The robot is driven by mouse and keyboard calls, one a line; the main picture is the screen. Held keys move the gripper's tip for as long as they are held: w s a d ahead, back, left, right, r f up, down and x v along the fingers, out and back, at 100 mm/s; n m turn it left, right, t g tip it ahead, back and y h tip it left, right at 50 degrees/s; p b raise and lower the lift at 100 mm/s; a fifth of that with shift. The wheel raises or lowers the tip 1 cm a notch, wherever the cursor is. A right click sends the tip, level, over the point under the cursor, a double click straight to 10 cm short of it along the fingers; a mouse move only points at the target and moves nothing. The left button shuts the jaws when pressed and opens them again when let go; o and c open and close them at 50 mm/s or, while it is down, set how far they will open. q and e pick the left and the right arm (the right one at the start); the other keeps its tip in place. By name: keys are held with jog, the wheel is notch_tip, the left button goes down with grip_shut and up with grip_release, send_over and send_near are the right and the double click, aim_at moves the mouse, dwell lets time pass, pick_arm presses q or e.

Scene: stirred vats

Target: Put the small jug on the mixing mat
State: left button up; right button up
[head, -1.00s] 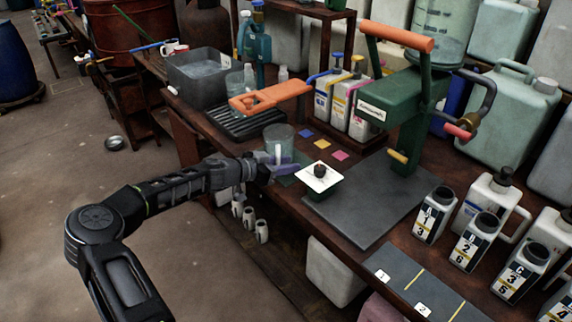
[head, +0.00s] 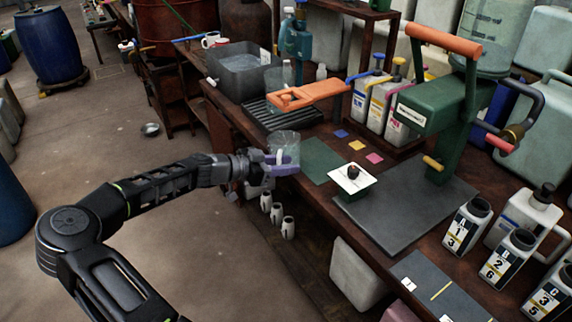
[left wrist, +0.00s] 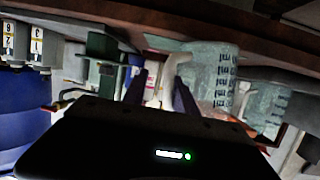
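The small jug (head: 285,148) is clear and upright at the table's front edge, to the left of the green mat (head: 322,160). My left gripper (head: 279,161) has its purple fingers at the jug and appears to hold it; the exact contact is hard to see. In the left wrist view the two fingers (left wrist: 160,95) have a pale piece between them, and a clear marked vessel (left wrist: 215,75), seemingly the jug, is beside them. The green mat is bare. My right gripper is not in view.
Coloured cards lie behind. A grey basin (head: 243,75) and black drain rack (head: 283,112) stand at the back left.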

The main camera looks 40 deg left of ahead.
pick_arm(q)
jog(key=shift+o, duration=0.5)
jog(key=o, duration=1.4)
jog(key=shift+c, duration=0.2)
jog(key=shift+s+a, duration=0.1)
jog(key=v, duration=0.7)
jog(key=shift+s, duration=0.25)
jog(key=shift+r, duration=0.1)
jog(key=shift+c, duration=0.6)
grip_shut()
